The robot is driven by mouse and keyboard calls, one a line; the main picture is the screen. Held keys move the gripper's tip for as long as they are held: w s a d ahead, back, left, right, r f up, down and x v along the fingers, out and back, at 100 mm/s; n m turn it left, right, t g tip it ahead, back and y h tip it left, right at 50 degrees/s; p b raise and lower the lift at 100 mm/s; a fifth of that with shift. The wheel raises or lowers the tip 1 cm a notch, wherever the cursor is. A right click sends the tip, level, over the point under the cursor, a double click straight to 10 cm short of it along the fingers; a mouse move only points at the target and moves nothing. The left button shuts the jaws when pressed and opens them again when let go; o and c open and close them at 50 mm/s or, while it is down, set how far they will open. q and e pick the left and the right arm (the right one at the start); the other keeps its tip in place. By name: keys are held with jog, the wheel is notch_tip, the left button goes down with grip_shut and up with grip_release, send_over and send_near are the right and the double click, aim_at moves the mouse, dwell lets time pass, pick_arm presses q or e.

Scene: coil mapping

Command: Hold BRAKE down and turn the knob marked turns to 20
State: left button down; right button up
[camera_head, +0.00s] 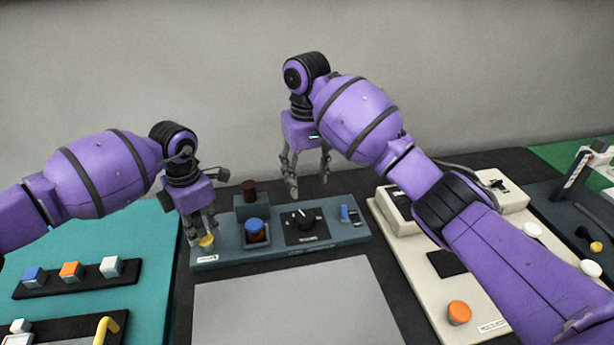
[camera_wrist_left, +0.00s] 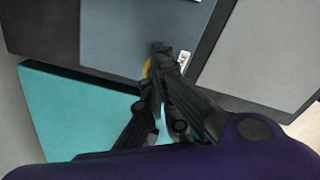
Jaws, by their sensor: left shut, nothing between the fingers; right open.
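A blue-grey panel (camera_head: 340,236) stands at the back of the bench. Its yellow button (camera_head: 206,241) is at the left end, above a small label (camera_head: 207,259) too small to read. My left gripper (camera_head: 204,232) is shut and empty, its tips over the yellow button; contact cannot be told. In the left wrist view the shut fingers (camera_wrist_left: 160,52) cover most of the yellow button (camera_wrist_left: 147,67). A black knob (camera_head: 303,217) with a white pointer sits mid-panel; its markings are unreadable. My right gripper (camera_head: 308,188) is open and empty, above and behind the knob.
A blue button (camera_head: 255,229) and a dark red cylinder (camera_head: 249,191) stand between yellow button and knob. A blue switch (camera_head: 345,212) is right of the knob. A teal board (camera_head: 150,285) with buttons is left, a cream console (camera_head: 415,285) right. A bare grey plate (camera_head: 290,305) lies in front.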

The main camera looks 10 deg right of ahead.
pick_arm(q)
notch_tip(320, 180, up, 8)
jog(key=shift+f, duration=0.2)
dwell(0.7)
dwell(0.3)
